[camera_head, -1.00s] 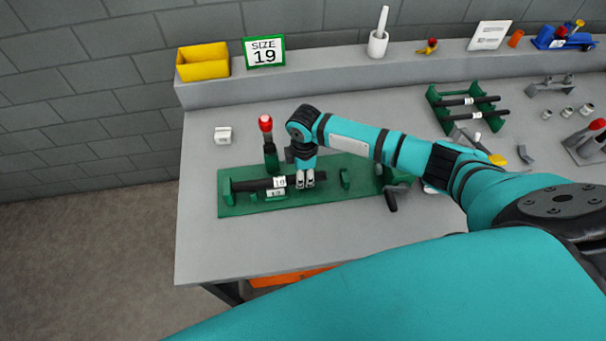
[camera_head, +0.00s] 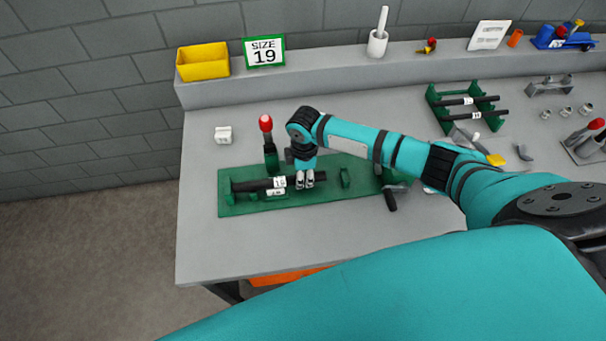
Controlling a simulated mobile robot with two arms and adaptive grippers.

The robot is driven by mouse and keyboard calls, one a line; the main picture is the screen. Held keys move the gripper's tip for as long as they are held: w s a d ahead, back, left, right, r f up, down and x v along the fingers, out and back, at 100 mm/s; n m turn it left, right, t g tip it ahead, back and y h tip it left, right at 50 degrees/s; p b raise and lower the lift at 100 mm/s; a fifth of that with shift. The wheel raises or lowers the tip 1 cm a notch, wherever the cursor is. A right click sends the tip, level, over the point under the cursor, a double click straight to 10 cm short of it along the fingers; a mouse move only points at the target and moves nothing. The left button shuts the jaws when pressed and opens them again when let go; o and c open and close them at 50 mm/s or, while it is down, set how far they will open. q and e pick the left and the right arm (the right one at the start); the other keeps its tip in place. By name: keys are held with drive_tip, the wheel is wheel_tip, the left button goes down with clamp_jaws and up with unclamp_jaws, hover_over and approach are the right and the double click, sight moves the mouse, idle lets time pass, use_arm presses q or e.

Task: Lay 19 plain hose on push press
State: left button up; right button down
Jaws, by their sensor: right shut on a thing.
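The push press (camera_head: 330,193) is a long green plate with upright green blocks and a red-knobbed lever (camera_head: 266,125), on the left part of the bench. The black hose (camera_head: 250,185) with a white 19 tag lies lengthwise over the press, its left end at the left green block. My right gripper (camera_head: 304,183) points down and is shut on the hose near its right end. Whether the hose touches its rests is too small to tell. My left gripper is not in view.
A green rack (camera_head: 433,97) holds more tagged black hoses. A SIZE 19 sign (camera_head: 264,51) and a yellow bin (camera_head: 203,63) stand on the back ledge. A small white block (camera_head: 223,135) lies behind the press. The bench front left is clear.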

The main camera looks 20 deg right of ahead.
drive_tip(key=shift+f, duration=0.2)
drive_tip(key=c, duration=1)
unclamp_jaws()
wheel_tip(320, 180, up, 12)
drive_tip(key=shift+d, duration=0.15)
drive_tip(key=shift+s+f, duration=0.1)
